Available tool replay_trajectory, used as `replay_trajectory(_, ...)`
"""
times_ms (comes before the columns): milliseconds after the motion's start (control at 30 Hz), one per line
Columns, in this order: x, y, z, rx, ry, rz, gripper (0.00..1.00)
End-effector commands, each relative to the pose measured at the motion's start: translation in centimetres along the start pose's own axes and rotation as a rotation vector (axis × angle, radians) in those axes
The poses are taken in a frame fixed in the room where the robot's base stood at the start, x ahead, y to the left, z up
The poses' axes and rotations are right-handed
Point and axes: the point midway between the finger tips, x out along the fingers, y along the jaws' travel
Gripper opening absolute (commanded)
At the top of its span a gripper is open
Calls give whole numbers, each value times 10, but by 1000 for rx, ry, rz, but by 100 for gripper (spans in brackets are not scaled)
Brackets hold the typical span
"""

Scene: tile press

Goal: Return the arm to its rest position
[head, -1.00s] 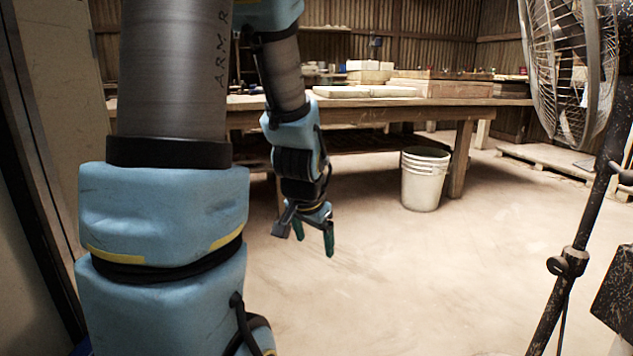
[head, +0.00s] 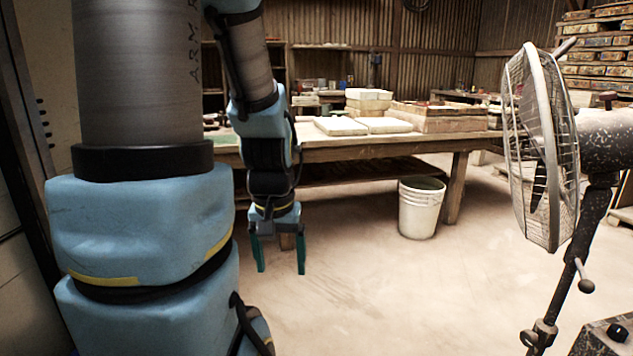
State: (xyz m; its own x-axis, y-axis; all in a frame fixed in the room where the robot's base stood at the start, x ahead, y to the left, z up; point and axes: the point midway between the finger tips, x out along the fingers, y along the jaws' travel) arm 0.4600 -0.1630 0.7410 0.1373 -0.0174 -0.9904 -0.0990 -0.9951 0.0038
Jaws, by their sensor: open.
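My arm comes down on the left side of the head view, wrapped in blue padding. My gripper (head: 281,268) hangs from it pointing down, with two green fingers spread apart and nothing between them. It is over the bare floor, in front of the wooden workbench (head: 340,151). The gripper touches nothing that I can see.
A white bucket (head: 419,212) stands on the floor by the bench's right leg. A metal pedestal fan (head: 541,150) stands at the right. Pale slabs (head: 362,125) and a shallow wooden box (head: 440,119) lie on the bench. The middle floor is clear.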

Motion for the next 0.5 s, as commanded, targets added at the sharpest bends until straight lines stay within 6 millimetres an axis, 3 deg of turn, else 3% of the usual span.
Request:
replay_trajectory(33, -33, 0, -5, 0, 0, 0, 82)
replay_trajectory(500, -169, 1, -24, 1, 0, 0, 82)
